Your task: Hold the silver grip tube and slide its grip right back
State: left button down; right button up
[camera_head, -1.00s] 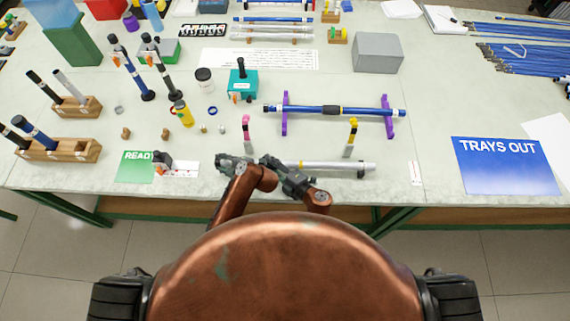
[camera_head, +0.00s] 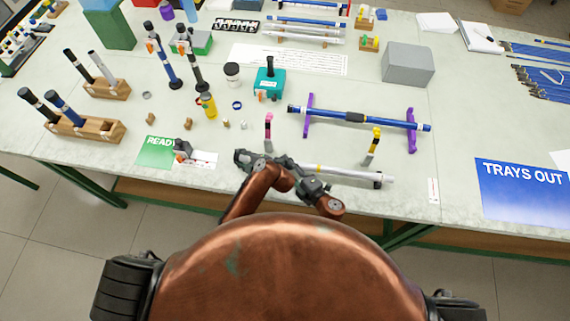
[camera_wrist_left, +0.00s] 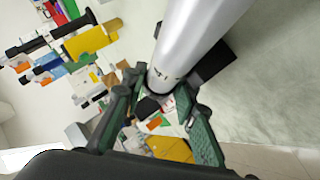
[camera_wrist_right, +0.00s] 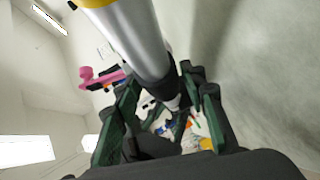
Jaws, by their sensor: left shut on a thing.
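The silver grip tube (camera_head: 350,174) lies near the table's front edge, with a yellow band on it. Its left part is hidden by my grippers in the head view. My left gripper (camera_head: 250,160) is at the tube's left end, shut on it; in the left wrist view the silver tube (camera_wrist_left: 195,40) runs between the fingers (camera_wrist_left: 160,115).
Pink-topped (camera_head: 268,130) and yellow-topped (camera_head: 373,143) posts stand just behind the tube. A blue rod (camera_head: 385,123) rests on purple stands farther back. A READY card (camera_head: 155,152) lies to the left, and a blue TRAYS OUT sheet (camera_head: 520,195) to the right.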

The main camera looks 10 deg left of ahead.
jog(key=v, duration=1)
jog(key=shift+s+d, duration=0.25)
